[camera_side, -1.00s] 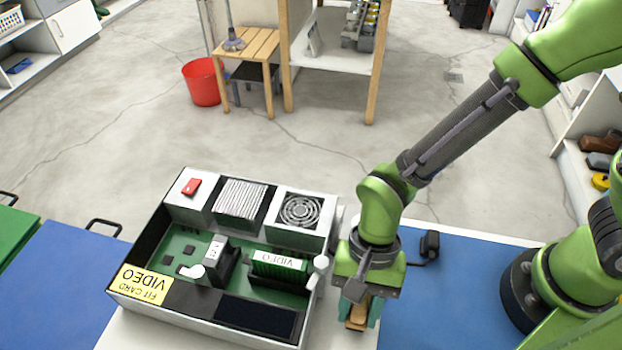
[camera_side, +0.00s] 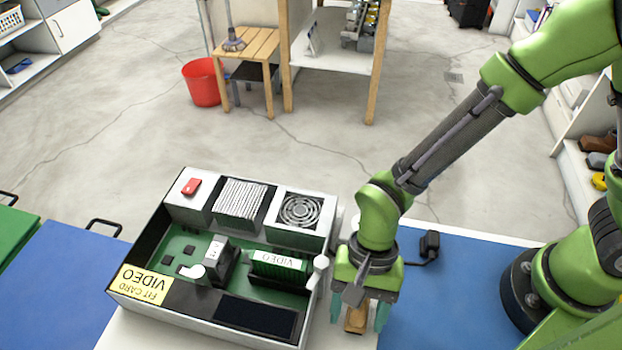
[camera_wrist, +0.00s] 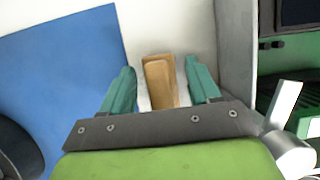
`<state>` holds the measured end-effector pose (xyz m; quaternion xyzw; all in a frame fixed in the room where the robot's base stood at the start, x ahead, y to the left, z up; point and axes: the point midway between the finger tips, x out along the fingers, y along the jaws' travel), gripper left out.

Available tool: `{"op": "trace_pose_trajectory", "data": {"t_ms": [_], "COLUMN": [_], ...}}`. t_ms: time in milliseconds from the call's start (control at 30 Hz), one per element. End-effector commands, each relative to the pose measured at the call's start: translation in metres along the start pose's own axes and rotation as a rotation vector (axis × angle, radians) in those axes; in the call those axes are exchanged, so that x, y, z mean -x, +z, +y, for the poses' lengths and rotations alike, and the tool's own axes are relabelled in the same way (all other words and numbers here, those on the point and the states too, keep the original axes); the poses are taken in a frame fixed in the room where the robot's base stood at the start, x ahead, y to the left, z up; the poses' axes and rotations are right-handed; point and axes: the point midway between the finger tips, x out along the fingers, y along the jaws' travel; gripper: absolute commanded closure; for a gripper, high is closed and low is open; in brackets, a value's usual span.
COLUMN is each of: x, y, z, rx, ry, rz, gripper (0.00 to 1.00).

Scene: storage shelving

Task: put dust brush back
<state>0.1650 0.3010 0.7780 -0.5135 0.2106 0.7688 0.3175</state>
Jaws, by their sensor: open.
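The dust brush, as far as I can make out, is the brown wooden piece (camera_side: 356,318) on the white surface right of the computer case. In the wrist view its tan handle (camera_wrist: 160,82) lies between my fingers, with a gap on each side. My gripper (camera_side: 358,312) is open around it, with teal fingers pointing down; it also shows in the wrist view (camera_wrist: 160,90). The brush's lower part is hidden by my gripper and the frame edge.
A black adapter (camera_side: 429,244) lies on the blue mat (camera_side: 450,300) at right. A white lever (camera_side: 320,264) sticks up near my gripper.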

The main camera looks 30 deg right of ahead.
Motion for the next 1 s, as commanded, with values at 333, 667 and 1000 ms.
{"op": "trace_pose_trajectory", "data": {"t_ms": [333, 667, 1000], "x": [0.060, 0.114, 0.195], "y": [0.001, 0.001, -0.048], "z": [-0.001, -0.001, 0.019], "rx": [0.001, 0.000, 0.152], "ry": [-0.008, -0.004, -0.215], "rz": [0.001, 0.000, 0.145], "gripper": [0.39, 0.39, 0.39]}}
